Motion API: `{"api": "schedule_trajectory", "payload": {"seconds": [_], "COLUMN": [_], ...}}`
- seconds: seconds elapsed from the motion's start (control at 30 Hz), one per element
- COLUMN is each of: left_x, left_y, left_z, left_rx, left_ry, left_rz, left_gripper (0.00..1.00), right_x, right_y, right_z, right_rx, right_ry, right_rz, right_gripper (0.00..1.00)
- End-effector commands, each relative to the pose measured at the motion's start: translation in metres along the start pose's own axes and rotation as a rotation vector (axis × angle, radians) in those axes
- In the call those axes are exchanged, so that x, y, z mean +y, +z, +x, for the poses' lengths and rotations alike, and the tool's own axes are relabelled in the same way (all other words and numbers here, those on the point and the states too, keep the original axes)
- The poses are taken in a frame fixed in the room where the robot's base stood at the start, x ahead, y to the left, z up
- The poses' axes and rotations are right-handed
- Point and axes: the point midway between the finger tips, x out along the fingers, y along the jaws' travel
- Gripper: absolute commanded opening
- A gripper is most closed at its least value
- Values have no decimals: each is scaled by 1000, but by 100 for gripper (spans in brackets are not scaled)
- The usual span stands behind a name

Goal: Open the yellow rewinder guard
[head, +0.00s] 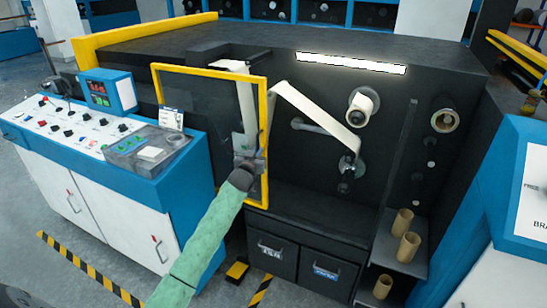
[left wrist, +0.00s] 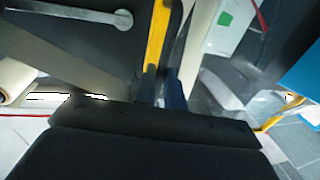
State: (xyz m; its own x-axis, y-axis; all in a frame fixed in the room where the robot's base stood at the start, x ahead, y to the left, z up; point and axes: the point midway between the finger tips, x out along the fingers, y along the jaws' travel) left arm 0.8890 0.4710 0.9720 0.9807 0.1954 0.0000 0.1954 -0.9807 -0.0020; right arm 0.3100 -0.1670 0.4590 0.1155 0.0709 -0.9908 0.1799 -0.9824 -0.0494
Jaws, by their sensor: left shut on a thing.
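The yellow rewinder guard (head: 209,72) is a yellow frame with a clear pane, standing upright at the left part of the dark machine front. I cannot tell how far it is swung from the machine. My left gripper (head: 249,152) is at the guard's right upright, at about mid height, and is shut on it. In the left wrist view the yellow bar (left wrist: 155,42) runs down between the fingers of my left gripper (left wrist: 160,88). The gripper hides part of that upright. My right gripper is not in view.
A blue and white control cabinet (head: 119,205) stands left of the guard, close to its left edge. A white web (head: 312,108) runs across the machine right of the guard. Dark drawers (head: 297,262) are below. Cardboard cores (head: 408,246) stand on shelves at the right.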

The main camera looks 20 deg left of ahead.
Motion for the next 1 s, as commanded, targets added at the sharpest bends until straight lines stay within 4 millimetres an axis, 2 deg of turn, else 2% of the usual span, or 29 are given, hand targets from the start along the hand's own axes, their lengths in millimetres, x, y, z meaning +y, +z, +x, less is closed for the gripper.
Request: {"api": "schedule_trajectory", "payload": {"seconds": [0.1,0.2,0.63,0.67,0.77,1.0], "left_x": [-15,-22,-25,-25,-25,-25], "left_y": [-2,-2,-1,-1,-1,0], "left_z": [3,4,5,5,5,5], "left_rx": [2,2,2,2,1,0], "left_ry": [-1,0,1,1,1,0], "left_rz": [0,0,-1,-1,-1,-1], "left_gripper": [0,0,0,13,32,33], "right_x": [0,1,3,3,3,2], "right_y": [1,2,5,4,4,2], "right_z": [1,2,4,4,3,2], "right_rx": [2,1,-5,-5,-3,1], "right_ry": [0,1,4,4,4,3], "right_rz": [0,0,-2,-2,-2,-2], "right_gripper": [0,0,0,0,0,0]}}
